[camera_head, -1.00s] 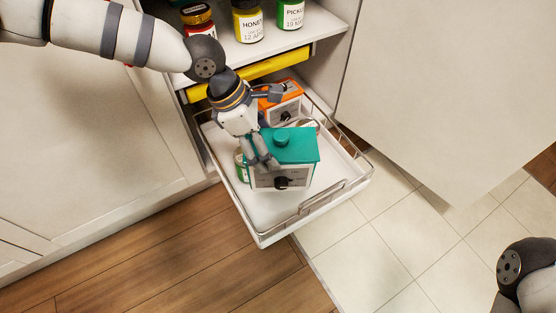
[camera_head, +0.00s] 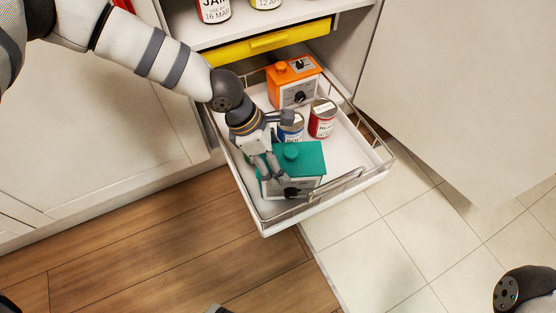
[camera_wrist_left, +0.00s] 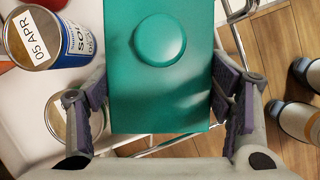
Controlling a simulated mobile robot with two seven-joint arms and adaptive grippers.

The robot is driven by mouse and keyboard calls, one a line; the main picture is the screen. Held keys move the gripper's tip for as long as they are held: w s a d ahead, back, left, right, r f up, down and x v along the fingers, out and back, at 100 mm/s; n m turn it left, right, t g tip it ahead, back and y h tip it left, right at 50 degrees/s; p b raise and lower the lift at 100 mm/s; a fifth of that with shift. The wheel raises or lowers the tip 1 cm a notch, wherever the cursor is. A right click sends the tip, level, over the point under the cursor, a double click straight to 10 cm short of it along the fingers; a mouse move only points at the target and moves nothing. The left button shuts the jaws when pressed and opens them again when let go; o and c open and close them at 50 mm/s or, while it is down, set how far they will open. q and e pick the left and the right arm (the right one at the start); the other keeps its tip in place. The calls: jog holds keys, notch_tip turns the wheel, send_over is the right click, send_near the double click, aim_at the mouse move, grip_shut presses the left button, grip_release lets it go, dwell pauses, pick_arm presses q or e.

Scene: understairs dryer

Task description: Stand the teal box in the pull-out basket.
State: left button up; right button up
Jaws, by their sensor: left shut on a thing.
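The teal box (camera_head: 301,162) has a round teal knob on its lid and a pale front with a dark dial. It is upright in the front left part of the pull-out basket (camera_head: 318,212), near the front rail. I cannot tell whether its base touches the basket floor. My left gripper (camera_head: 270,166) is shut on it from the left side. In the left wrist view the teal box (camera_wrist_left: 160,75) sits between the two finger pads of my left gripper (camera_wrist_left: 160,112). My right gripper is not in view.
An orange box (camera_head: 292,84) stands at the back of the basket. A blue-labelled can (camera_head: 291,127) and a red-labelled can (camera_head: 322,118) stand behind the teal box. Another can (camera_wrist_left: 62,116) is close by the left finger. The basket's right front is clear.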

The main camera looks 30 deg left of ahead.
pick_arm(q)
jog(key=shift+w+f, duration=0.1)
jog(key=shift+f, duration=0.45)
jog(key=shift+f, duration=0.15)
jog(key=o, duration=2)
jog(key=shift+c, duration=0.2)
